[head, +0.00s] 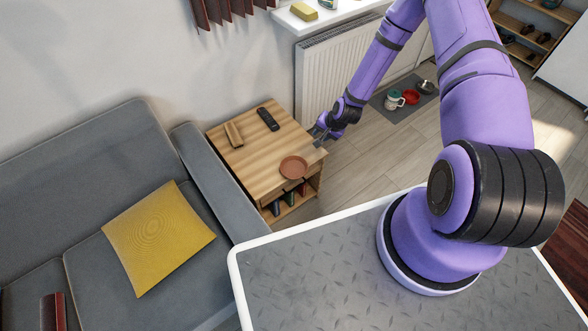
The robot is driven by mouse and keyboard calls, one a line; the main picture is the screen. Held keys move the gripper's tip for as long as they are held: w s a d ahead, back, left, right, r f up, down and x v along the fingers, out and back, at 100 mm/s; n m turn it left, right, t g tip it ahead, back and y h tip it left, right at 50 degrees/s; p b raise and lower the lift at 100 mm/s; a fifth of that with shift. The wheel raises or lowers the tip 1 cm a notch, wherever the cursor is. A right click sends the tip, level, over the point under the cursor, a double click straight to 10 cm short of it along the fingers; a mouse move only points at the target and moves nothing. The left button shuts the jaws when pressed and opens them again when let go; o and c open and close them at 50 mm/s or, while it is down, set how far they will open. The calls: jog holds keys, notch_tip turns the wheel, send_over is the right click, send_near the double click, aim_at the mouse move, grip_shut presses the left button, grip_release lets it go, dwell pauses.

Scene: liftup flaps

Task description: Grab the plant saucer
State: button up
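The plant saucer (293,167) is a small round terracotta-coloured dish. It lies flat on the wooden side table (248,177), near the table's front right edge. My gripper (318,132) is beyond and to the right of the saucer, close to the table's right edge. It is apart from the saucer. The fingers are small and dark in this view, and I cannot tell how far apart they are. Nothing is clearly visible between them.
A black remote (268,119) and a small wooden object (234,134) lie on the same table. A grey sofa (95,185) with a yellow cushion (158,238) stands to the left. A white radiator (335,70) is behind. A mat (404,97) with cups and bowls lies on the floor.

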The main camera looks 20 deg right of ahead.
aim_at(294, 168)
jog(key=s+a+f+m, duration=0.1)
jog(key=s+a+f, duration=0.15)
jog(key=f, duration=0.35)
jog(key=s+a+f+m, duration=0.1)
jog(key=s+f+m, duration=0.15)
jog(key=f, duration=0.35)
jog(key=x, duration=1)
jog(key=shift+s+a+f+n+t+y, duration=0.15)
jog(key=shift+s+f+n+t+y, duration=0.1)
jog(key=shift+n+t+y, duration=0.1)
jog(key=shift+c, duration=0.2)
grip_shut()
